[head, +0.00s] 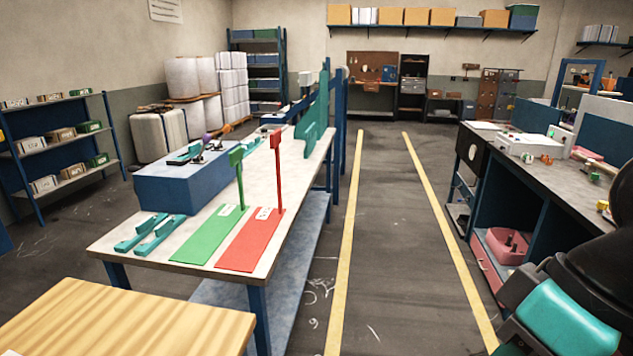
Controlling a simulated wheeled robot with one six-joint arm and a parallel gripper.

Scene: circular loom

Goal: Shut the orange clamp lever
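I cannot make out the orange clamp lever for certain. A small orange-red part (547,159) sits on the right workbench (558,179), beside a white box (517,143). It is too small to tell whether it is a lever, or open or shut. Black and teal parts of my arm fill the lower right corner and hide some of the right bench. My gripper's fingers are not in view.
A long left table (158,256) carries green (207,235) and red (249,240) panels with upright posts, teal parts and a blue block (180,188). A wooden tabletop (130,320) is close at lower left. A clear aisle (385,230) lies between yellow floor lines.

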